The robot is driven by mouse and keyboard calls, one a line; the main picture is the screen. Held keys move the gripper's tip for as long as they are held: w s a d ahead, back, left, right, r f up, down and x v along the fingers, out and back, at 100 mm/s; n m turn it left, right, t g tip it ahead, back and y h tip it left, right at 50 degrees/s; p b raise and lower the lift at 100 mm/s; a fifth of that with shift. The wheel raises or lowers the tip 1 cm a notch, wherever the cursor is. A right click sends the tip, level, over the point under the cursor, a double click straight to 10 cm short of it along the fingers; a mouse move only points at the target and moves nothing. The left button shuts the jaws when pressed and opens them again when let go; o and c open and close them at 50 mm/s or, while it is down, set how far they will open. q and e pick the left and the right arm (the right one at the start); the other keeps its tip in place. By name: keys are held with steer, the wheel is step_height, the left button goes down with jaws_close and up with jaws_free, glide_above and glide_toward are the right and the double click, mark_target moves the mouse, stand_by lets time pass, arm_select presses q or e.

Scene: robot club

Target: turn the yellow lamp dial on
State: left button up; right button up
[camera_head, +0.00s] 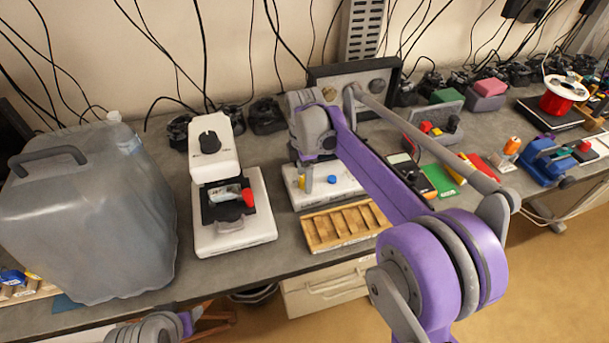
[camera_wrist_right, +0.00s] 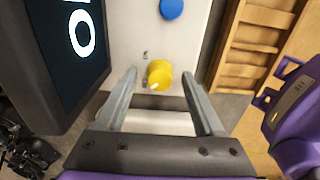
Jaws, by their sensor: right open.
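The yellow lamp dial (camera_wrist_right: 160,74) stands on a white panel (camera_wrist_right: 128,30) in the right wrist view. A small white mark shows on its lower-left side. In the head view the dial (camera_head: 308,180) is partly covered by my right arm. My right gripper (camera_wrist_right: 160,79) is open, with one finger on each side of the dial and visible gaps between them. In the head view this gripper (camera_head: 303,172) is above the left part of the white panel. I cannot tell how deep the fingertips reach. My left gripper is out of view; only part of my left arm shows.
A blue knob (camera_wrist_right: 171,8) is on the same panel beyond the dial. A dark display (camera_wrist_right: 72,40) showing a 0 stands close on the left. A wooden slotted tray (camera_head: 345,226) lies in front of the panel. A white device with a black knob (camera_head: 209,141) stands left.

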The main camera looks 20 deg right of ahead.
jaws_close()
steer(key=shift+m, duration=0.3)
steer(key=m, duration=0.3)
steer(key=shift+m, duration=0.4)
steer(key=m, duration=0.4)
steer(key=shift+m, duration=0.3)
steer(key=m, duration=0.8)
steer(key=shift+m, duration=0.6)
